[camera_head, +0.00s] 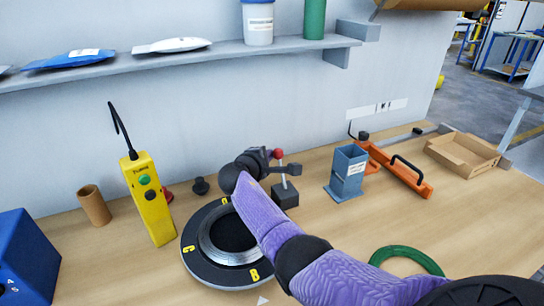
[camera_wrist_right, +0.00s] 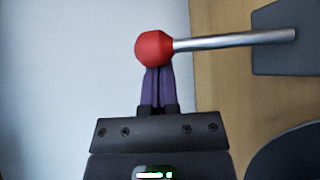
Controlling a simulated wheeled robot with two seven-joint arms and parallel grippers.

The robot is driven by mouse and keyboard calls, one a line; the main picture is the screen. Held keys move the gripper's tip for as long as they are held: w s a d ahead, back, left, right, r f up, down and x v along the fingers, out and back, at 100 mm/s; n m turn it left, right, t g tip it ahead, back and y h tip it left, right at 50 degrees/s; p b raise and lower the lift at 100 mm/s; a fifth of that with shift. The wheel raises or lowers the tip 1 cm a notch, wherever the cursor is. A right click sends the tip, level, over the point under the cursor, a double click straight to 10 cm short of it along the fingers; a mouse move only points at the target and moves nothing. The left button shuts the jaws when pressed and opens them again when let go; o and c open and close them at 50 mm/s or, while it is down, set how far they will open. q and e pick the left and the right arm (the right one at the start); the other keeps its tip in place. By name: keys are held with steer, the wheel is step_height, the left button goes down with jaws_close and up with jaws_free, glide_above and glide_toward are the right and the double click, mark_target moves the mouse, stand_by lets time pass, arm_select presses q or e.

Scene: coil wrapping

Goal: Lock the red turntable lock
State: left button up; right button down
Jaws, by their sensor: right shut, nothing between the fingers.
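The red turntable lock is a lever with a red ball knob (camera_head: 278,153) on a metal rod. The rod rises from a dark block (camera_head: 285,196) beside the black turntable (camera_head: 190,256), which carries yellow letters. In the right wrist view, the red knob (camera_wrist_right: 154,48) is at the tips of my right gripper's purple fingers (camera_wrist_right: 158,78), and the rod runs off to the right. My right gripper (camera_head: 270,160) is shut with nothing between its fingers, at or against the knob; whether it touches is unclear. My arm hides part of the turntable. My left gripper is not in view.
A yellow control box (camera_head: 149,198) with buttons stands left of the turntable, near a brown tube (camera_head: 94,205). A blue-grey holder (camera_head: 347,173), an orange tool (camera_head: 395,168) and a cardboard tray (camera_head: 462,153) are on the right. A green coil (camera_head: 406,252) lies near my right forearm.

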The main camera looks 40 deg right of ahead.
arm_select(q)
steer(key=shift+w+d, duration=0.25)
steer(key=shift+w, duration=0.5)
arm_select(e)
steer(key=shift+s+a+r, duration=0.1)
steer(key=shift+s+r, duration=0.05)
